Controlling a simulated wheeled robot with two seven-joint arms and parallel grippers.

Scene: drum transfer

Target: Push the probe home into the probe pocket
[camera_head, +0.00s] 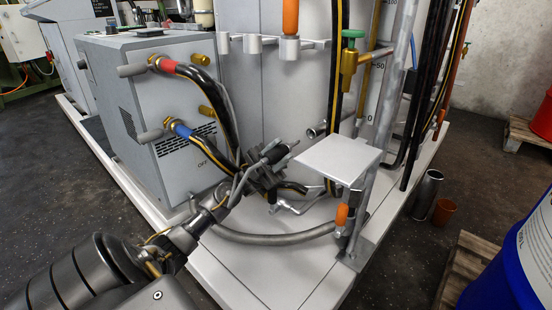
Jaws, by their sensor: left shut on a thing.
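My left gripper (264,172) reaches in from the lower left and is shut on a dark, slim probe (275,154). The probe is tilted, its tip pointing up and to the right. A short flared metal tube (317,130), which looks like the probe pocket, sticks out beside the sight tube, up and right of the probe tip. The tip appears apart from the tube's mouth, though depth is hard to judge. The gripper fingers hide part of the probe. My right gripper is not in view.
A grey heater box (165,100) with black hoses stands left of the gripper. A small grey shelf plate (340,160) is close on the right. A grey hose (275,238) crosses the white base (270,275). A blue drum (515,265) stands at the lower right.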

